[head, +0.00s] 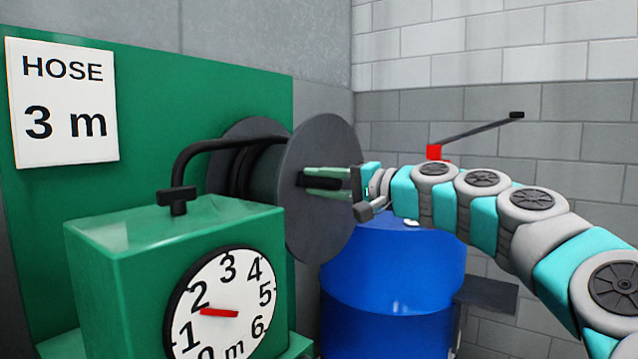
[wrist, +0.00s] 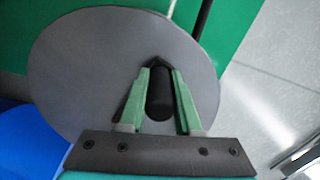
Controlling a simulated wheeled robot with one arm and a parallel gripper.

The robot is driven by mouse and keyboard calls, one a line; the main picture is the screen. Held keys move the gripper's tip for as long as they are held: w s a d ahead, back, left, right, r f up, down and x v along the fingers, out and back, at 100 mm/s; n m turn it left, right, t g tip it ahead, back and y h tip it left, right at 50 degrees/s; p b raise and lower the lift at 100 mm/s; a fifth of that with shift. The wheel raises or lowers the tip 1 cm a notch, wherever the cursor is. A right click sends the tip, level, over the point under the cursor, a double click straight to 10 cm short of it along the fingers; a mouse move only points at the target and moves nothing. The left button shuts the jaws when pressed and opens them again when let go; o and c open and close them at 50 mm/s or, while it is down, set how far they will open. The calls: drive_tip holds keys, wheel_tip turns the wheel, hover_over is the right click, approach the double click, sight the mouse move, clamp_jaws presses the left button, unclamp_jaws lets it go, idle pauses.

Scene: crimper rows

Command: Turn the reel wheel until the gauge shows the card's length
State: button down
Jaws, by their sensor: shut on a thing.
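A white card (head: 62,100) on the green back panel reads "HOSE 3 m". The round gauge (head: 230,295) on the green box is marked 0 to 6 in m. Its red needle (head: 218,312) appears to point left, between 1 and 2. The grey reel wheel (head: 325,215) is upright behind the box. My gripper (head: 312,180) is at the wheel's face, its green fingers shut on the black handle (wrist: 160,92), one on each side in the wrist view. The fingers hide part of the handle in the head view.
The green box (head: 120,270) stands in front of the reel, with a black pipe (head: 195,150) rising from it. A blue drum (head: 385,290) stands below my arm. A red block with a dark lever (head: 480,127) is behind my arm, near the brick wall.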

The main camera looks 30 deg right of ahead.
sight(340, 184)
drive_tip(key=c, duration=0.6)
unclamp_jaws()
drive_tip(key=shift+s+d, duration=0.1)
drive_tip(key=shift+b+v, duration=0.6)
drive_tip(key=shift+v, duration=3.25)
